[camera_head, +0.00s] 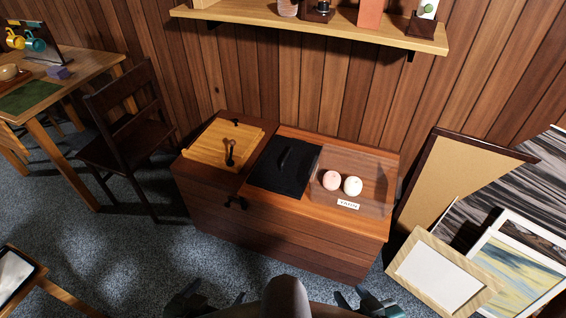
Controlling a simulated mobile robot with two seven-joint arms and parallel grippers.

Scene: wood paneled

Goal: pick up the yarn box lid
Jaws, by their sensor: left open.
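A clear yarn box (378,188) with a "YARN" label (348,204) stands on the right part of the wooden cabinet top. A pink yarn ball (331,180) and a white yarn ball (352,186) show inside it. A flat black lid-like panel (270,177) with a raised black handle (287,155) lies just left of the box; I cannot tell for sure that it is the yarn box's lid. My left gripper (208,303) is open at the bottom edge, short of the cabinet. My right gripper (364,302) is at the bottom edge, apart from the cabinet, partly cut off.
A light wooden tray-like panel (205,145) with a dark utensil-shaped item lies on the cabinet's (290,232) left part. A shelf (330,31) hangs above. Picture frames (440,272) lean at right. A dark chair (122,140) stands at left. Carpet is clear before the cabinet.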

